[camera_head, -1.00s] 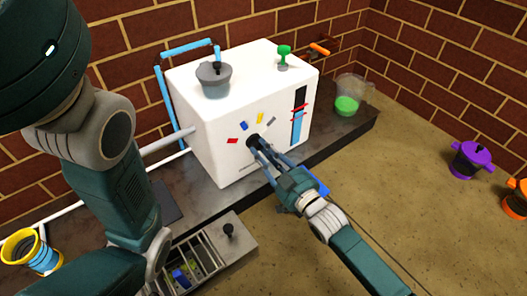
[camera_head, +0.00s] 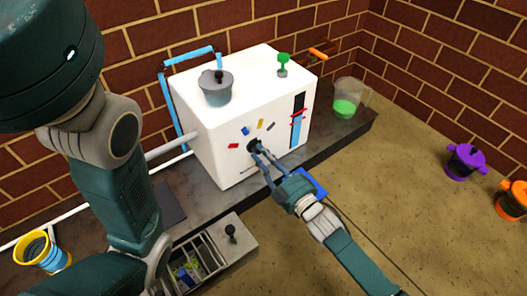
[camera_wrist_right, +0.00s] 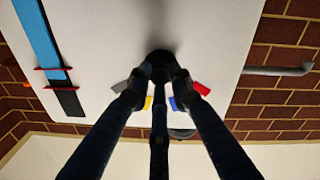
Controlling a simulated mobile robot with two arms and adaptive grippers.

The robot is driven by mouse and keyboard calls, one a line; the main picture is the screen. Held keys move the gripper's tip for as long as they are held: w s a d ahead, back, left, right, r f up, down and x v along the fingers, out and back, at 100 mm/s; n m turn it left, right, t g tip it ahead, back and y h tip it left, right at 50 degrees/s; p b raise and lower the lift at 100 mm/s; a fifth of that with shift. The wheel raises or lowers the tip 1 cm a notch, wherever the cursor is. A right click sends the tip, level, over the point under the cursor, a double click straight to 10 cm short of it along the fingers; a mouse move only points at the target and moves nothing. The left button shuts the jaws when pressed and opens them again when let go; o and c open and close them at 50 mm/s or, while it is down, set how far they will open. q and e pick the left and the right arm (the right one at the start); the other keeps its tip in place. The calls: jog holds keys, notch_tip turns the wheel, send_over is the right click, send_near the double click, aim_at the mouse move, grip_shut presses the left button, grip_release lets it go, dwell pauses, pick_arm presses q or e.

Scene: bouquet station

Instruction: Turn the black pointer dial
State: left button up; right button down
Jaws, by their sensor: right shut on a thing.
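The black dial (camera_head: 253,146) sits on the front face of a white box-shaped machine (camera_head: 222,165). Red, blue, yellow and grey marks fan out above it. My right gripper (camera_head: 259,149) reaches in from the front, its fingers shut on the dial. In the right wrist view the dial (camera_wrist_right: 160,56) is a dark round shape between the fingertips (camera_wrist_right: 157,75), and the marks appear below it. The fingers hide much of it, and I cannot tell which mark its pointer faces. My left arm fills the left of the head view; its gripper is not visible.
A grey lidded pot (camera_head: 217,88) and green knob (camera_head: 283,64) are on top of the machine. A jug of green liquid (camera_head: 346,100) stands to its right. An open-topped box with a black knob (camera_head: 231,232) lies in front. Purple (camera_head: 465,160) and orange (camera_head: 512,199) pots stand far right.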

jog(key=shift+f+n+p, duration=0.1)
jog(key=shift+n+p, duration=0.3)
jog(key=shift+n, duration=0.8)
jog(key=c, duration=1.6)
grip_release()
jog(key=shift+o, duration=0.2)
jog(key=shift+s+d, duration=0.1)
jog(key=v, duration=1.1)
jog(key=shift+s+d, duration=0.2)
jog(key=shift+s, duration=0.15)
